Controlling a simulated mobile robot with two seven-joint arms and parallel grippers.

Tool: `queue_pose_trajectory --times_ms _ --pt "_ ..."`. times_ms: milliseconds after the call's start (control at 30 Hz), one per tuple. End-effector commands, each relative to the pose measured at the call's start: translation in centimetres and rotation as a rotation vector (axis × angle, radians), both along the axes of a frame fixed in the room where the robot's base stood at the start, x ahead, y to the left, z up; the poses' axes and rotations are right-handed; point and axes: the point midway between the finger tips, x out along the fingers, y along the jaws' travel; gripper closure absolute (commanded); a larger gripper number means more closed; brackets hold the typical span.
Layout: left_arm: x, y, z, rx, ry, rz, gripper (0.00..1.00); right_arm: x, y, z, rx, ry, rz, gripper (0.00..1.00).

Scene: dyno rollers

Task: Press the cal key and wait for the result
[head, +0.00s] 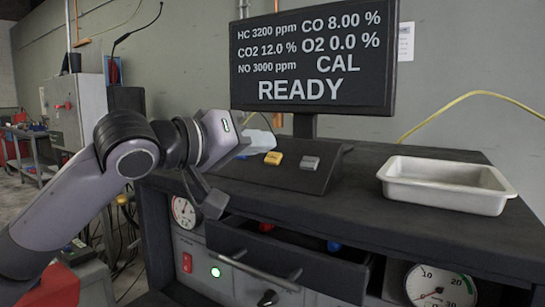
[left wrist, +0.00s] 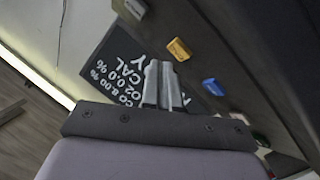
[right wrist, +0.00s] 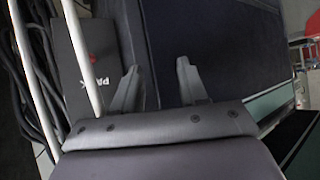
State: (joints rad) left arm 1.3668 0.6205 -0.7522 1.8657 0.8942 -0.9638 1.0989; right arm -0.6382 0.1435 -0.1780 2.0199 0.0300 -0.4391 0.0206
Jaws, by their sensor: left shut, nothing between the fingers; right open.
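The monitor (head: 312,60) reads HC 3200 ppm, CO 8.00 %, CO2 12.0 %, O2 0.0 %, NO 3000 ppm, CAL and READY. Below it, a dark sloped key panel (head: 260,175) carries a yellow key (head: 273,158) and a grey key (head: 309,163). The left wrist view also shows a blue key (left wrist: 213,86) beside the yellow key (left wrist: 178,48). No key label is legible. My left gripper (head: 264,143) is shut and empty, close to the panel's left part; contact cannot be told. My right gripper (right wrist: 158,66) is open and empty, away from the panel.
A pale metal tray (head: 447,200) stands on the bench top at right. An open drawer (head: 285,265) with red and blue things inside juts out below the panel. Round gauges (head: 440,287) sit in the bench front. The bench top between panel and tray is clear.

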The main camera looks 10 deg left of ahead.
Motion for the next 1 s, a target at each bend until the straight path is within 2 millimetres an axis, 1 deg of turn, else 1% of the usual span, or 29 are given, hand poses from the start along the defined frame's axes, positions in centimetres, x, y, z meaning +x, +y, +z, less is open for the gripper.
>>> queue_pose_trajectory --times_ms 733,1000 --pt "0.02 -0.01 -0.02 0.0 0.0 0.0 1.0 0.06 -0.16 0.23 -0.008 -0.005 0.008 0.57" --pt "0.48 -0.21 -0.61 0.0 0.001 0.0 1.0 0.03 -0.15 0.52 -0.008 -0.004 0.009 0.57"
